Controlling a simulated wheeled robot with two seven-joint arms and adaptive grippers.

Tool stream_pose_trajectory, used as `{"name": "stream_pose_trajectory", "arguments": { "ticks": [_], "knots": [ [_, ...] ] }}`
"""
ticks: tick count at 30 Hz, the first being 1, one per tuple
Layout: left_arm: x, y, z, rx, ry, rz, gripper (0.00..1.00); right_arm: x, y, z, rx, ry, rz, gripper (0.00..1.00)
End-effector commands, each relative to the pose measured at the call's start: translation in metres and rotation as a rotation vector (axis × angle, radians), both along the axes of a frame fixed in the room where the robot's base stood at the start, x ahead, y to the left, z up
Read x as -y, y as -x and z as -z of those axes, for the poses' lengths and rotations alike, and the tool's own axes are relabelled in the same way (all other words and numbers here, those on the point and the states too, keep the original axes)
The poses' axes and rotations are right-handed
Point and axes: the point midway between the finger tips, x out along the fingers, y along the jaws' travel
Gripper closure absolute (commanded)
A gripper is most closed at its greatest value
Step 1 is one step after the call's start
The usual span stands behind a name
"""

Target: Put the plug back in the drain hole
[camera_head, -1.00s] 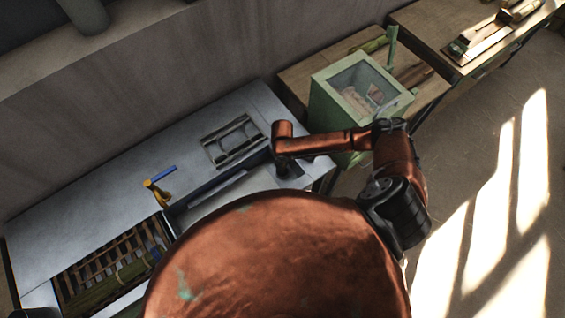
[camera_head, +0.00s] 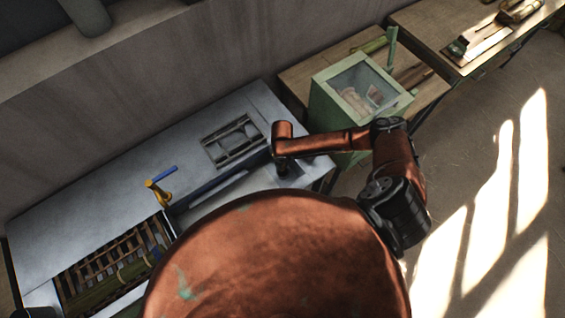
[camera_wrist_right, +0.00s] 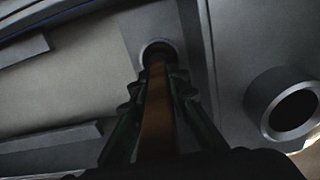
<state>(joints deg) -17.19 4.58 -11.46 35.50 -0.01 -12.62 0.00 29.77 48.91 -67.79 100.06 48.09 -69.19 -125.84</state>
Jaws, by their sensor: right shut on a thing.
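My right gripper (camera_head: 286,169) points down at the right end of the grey metal trough bench (camera_head: 95,212), largely hidden under my copper-coloured arm. In the right wrist view its dark fingers (camera_wrist_right: 160,90) are shut on a long brown piece, which looks like the plug (camera_wrist_right: 157,118). The far end of the plug meets a round dark opening with a pale rim, likely the drain hole (camera_wrist_right: 157,48). Whether the plug is inside the hole or just above it I cannot tell. My left gripper is not in view.
A hollow grey cylinder (camera_wrist_right: 288,108) stands right of the fingers. A yellow tap with a blue handle (camera_head: 158,185), a slatted rack (camera_head: 115,262) and a metal frame (camera_head: 233,142) are on the bench. A green glass-topped box (camera_head: 350,90) stands behind my arm.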

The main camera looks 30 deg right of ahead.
Motion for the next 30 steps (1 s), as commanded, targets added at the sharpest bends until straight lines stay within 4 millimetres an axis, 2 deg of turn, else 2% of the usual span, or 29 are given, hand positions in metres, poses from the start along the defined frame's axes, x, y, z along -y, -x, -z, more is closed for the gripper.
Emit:
{"name": "stream_pose_trajectory", "arguments": {
  "ticks": [29, 30],
  "knots": [
    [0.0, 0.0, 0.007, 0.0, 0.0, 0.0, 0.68, 0.0, -0.001, 0.012, 0.001, 0.0, 0.0, 1.0],
    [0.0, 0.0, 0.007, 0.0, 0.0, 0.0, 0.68, 0.0, -0.001, 0.012, 0.001, 0.0, 0.0, 0.83]
  ]
}}
